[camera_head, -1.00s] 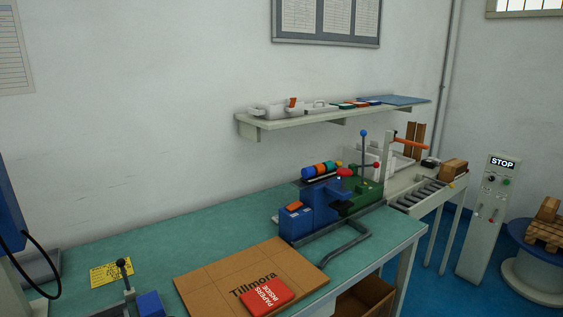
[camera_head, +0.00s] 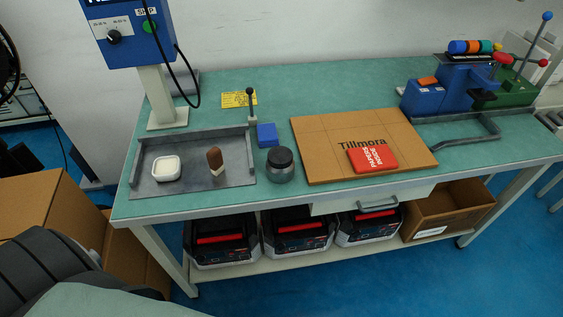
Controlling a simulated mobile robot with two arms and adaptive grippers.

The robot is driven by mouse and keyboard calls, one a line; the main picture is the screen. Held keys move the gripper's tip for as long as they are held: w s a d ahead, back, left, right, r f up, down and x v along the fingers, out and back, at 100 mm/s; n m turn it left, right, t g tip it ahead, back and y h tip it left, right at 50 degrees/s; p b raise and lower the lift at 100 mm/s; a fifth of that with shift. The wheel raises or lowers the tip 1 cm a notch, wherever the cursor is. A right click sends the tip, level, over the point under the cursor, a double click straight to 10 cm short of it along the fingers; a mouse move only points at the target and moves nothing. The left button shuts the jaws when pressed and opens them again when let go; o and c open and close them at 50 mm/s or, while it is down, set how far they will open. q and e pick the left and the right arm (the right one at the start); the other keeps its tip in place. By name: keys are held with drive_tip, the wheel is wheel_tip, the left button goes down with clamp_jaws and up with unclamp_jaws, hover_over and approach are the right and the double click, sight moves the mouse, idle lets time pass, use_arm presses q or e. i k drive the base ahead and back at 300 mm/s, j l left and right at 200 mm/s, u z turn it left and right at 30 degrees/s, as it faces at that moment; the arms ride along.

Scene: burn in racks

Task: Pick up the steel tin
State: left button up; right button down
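The steel tin is most likely the small round grey container with a dark lid (camera_head: 281,165). It stands upright on the green bench top, between a grey metal tray (camera_head: 236,176) and a brown cardboard sheet (camera_head: 310,160). A blue block (camera_head: 267,135) sits just behind it. Neither of my grippers shows in the view.
The tray holds a white dish (camera_head: 166,168) and a brown-handled brush (camera_head: 215,160). A red packet (camera_head: 372,159) lies on the cardboard. Several black-and-red cases (camera_head: 222,241) sit on the lower shelf.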

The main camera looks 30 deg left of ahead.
sight(276, 174)
drive_tip(key=l+u, duration=0.2)
drive_tip(key=u, duration=0.2)
drive_tip(key=i+l+u, duration=0.1)
drive_tip(key=u, duration=0.3)
drive_tip(key=l+u, duration=0.4)
drive_tip(key=j, duration=0.1)
